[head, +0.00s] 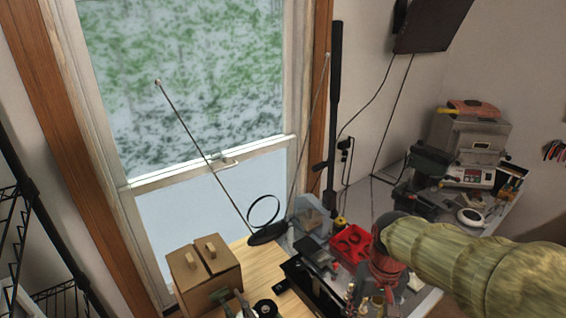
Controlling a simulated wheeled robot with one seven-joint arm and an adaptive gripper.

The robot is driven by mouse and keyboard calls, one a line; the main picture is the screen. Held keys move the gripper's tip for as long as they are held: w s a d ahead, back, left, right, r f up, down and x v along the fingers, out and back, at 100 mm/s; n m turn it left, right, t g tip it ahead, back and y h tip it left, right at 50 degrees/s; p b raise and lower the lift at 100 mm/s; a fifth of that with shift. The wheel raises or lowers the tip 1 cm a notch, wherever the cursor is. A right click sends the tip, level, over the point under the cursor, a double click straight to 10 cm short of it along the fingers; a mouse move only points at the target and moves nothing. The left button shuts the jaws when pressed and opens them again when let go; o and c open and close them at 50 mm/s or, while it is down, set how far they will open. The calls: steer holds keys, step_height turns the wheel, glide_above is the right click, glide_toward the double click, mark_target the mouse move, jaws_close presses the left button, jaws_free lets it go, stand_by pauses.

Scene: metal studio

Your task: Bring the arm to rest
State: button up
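My arm (470,262), with a yellow-green banded surface, reaches in from the right edge over the right part of the worktop. Its far end has a dark ring, with a reddish-brown part hanging below it that seems to be my gripper (382,283). The fingers do not stand out from the clutter around them, so I cannot tell whether they are open or shut, or whether they hold anything.
A red tray (350,243), a black ring-shaped antenna (264,213) and small tools crowd the middle. A grey machine (468,140) stands at the back right. A window (185,80) is behind.

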steer(key=s+f+t+b, duration=0.1)
steer(key=s+t+b, duration=0.4)
steer(key=s+b, duration=0.6)
steer(key=shift+a+f+n, duration=0.2)
steer(key=shift+a+n, duration=0.1)
steer(key=shift+a, duration=0.1)
steer(key=shift+r, duration=0.1)
stand_by(1.2)
